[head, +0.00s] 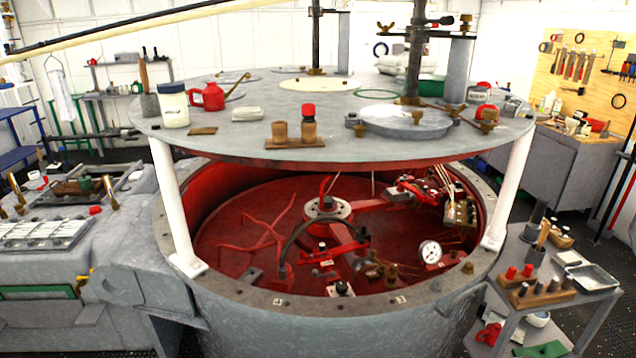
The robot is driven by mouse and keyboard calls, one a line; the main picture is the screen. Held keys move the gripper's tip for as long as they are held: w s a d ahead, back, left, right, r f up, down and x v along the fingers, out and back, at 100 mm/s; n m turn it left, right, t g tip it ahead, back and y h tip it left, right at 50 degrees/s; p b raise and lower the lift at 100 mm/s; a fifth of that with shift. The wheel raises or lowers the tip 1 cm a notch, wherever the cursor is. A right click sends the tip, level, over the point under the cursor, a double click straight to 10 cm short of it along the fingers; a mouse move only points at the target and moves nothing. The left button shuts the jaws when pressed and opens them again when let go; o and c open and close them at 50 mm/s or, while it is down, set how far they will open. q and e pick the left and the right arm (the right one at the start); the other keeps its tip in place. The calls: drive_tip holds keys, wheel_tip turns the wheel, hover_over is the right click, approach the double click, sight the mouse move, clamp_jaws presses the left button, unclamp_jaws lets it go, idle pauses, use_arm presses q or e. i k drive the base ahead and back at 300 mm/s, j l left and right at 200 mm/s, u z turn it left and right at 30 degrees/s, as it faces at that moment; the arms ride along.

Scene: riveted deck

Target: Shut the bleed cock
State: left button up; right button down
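A large round grey vessel (330,322) fills the middle, its lid (330,120) raised above it on white struts. Inside its red interior are pipes, a white-faced gauge (430,252) and brass fittings (376,268) just left of the gauge. Small red-handled fittings (325,255) sit left of these, and a brass block (459,213) is at the right wall. I cannot tell which fitting is the bleed cock, nor how its handle is set. Neither of my grippers is in view.
The lid holds loose items, including a red oil can (208,97) and a white jar (173,104). Two white struts (175,205) (508,190) flank the opening. A grey cart (520,318) with tools stands at right, a machine bench (60,225) at left.

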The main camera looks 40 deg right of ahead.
sight(372, 253)
drive_tip(key=z, duration=2)
